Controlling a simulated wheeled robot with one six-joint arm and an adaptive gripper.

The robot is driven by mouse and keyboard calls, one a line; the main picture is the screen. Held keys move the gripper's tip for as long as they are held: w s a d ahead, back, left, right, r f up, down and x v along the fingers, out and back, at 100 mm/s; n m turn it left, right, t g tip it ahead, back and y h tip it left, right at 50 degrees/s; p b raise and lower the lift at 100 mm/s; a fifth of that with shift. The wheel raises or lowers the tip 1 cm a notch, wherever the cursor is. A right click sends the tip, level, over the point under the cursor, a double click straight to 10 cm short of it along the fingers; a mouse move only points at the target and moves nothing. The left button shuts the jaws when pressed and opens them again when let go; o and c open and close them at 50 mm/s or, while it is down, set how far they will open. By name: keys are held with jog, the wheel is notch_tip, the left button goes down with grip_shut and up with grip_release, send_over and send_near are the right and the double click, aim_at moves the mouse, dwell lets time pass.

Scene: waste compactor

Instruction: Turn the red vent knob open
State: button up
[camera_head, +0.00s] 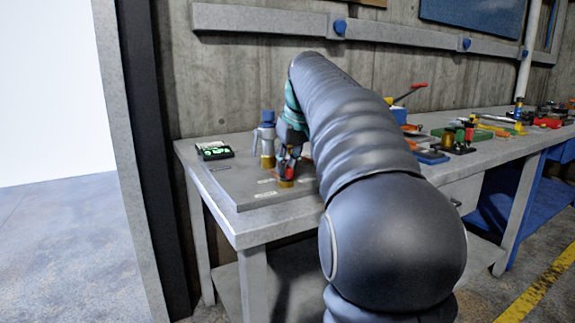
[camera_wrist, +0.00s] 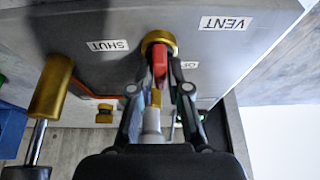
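The red vent knob (camera_wrist: 160,62) sits on a gold collar (camera_wrist: 158,38) on a grey panel, near the "VENT" label (camera_wrist: 225,23). A "SHUT" label (camera_wrist: 107,45) lies to its left in the wrist view. A partly hidden label (camera_wrist: 189,65) lies to its right. The red bar runs roughly up and down in that view. My gripper (camera_wrist: 161,84) has a finger on each side of the knob, with small gaps visible, so it looks open around it. In the head view my gripper (camera_head: 289,155) points down over the red knob (camera_head: 289,171).
A gold-and-steel fitting (camera_wrist: 50,88) stands left of the gripper in the wrist view. A blue-topped fitting (camera_head: 267,135) stands close behind the gripper in the head view. A black-and-green box (camera_head: 214,151) lies at the bench's left end. Several tools (camera_head: 465,132) lie farther right.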

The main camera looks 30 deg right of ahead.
jog(key=shift+o, duration=1.2)
jog(key=v, duration=1.2)
jog(key=s+a+f, duration=0.5)
jog(key=s+f, duration=0.2)
jog(key=f, duration=0.3)
jog(key=s+a+f, duration=0.6)
jog(key=s+f, duration=0.2)
jog(key=f, duration=0.3)
jog(key=s+a+f+t, duration=0.1)
jog(key=s+a+f, duration=0.4)
jog(key=s+f, duration=0.3)
notch_tip(320, 180, down, 3)
jog(key=shift+a+m, duration=0.3)
jog(key=shift+a, duration=0.1)
jog(key=shift+s, duration=0.1)
